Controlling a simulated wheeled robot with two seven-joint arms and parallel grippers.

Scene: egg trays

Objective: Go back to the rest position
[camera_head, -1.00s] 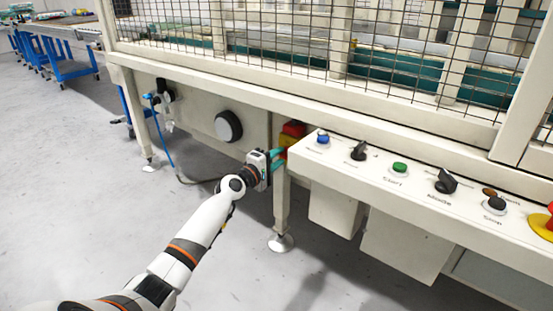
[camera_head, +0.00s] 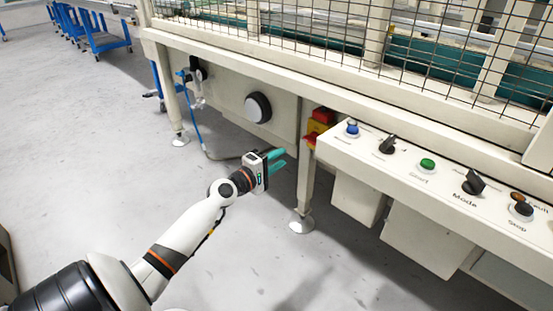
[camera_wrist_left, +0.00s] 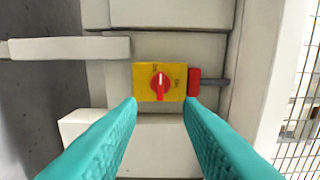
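My left gripper (camera_head: 275,160) has teal fingers and is at the middle of the head view, in front of the machine's frame. In the left wrist view its two fingers (camera_wrist_left: 160,125) are spread apart with nothing between them. A red rotary switch on a yellow plate (camera_wrist_left: 160,82) shows ahead of the fingertips, apart from them. The same red and yellow switch box (camera_head: 319,124) is just right of and above the gripper in the head view. My right gripper is in neither view.
A control panel (camera_head: 450,185) with a blue button, a green button (camera_head: 427,165) and black knobs juts out at the right. A machine leg (camera_head: 305,190) stands just right of the gripper. Blue carts (camera_head: 95,38) are at the far left. The grey floor (camera_head: 90,160) on the left is clear.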

